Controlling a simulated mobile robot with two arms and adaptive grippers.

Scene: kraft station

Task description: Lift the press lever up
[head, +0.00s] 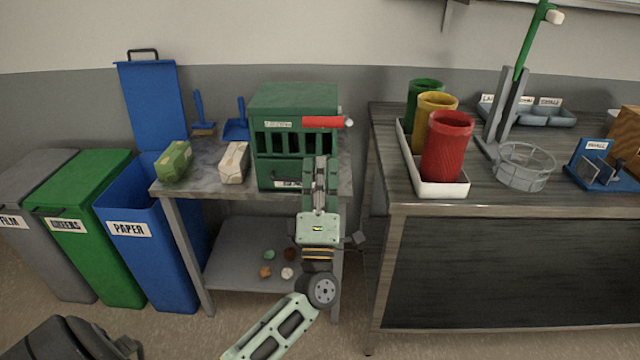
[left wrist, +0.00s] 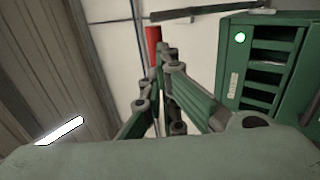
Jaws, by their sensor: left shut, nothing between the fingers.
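A green slotted box press (head: 293,100) stands on the small table, with a red lever grip (head: 322,121) lying level across its upper front right. The red grip also shows in the left wrist view (left wrist: 154,42), just beyond my fingertips. My left gripper (head: 321,160) is shut and empty, pointing up just below the red grip in the head view. Its closed fingers also show in the left wrist view (left wrist: 165,50). I cannot tell whether they touch the grip. My arm hides part of the press's lower right front. My right gripper is not in view.
Two wrapped packs (head: 175,161) (head: 234,162) lie left of the press. Grey, green and blue bins stand further left. On the right bench, a white tray holds green, yellow and red cups (head: 447,146); behind it stands an upright green lever (head: 529,45) by a wire basket (head: 524,167).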

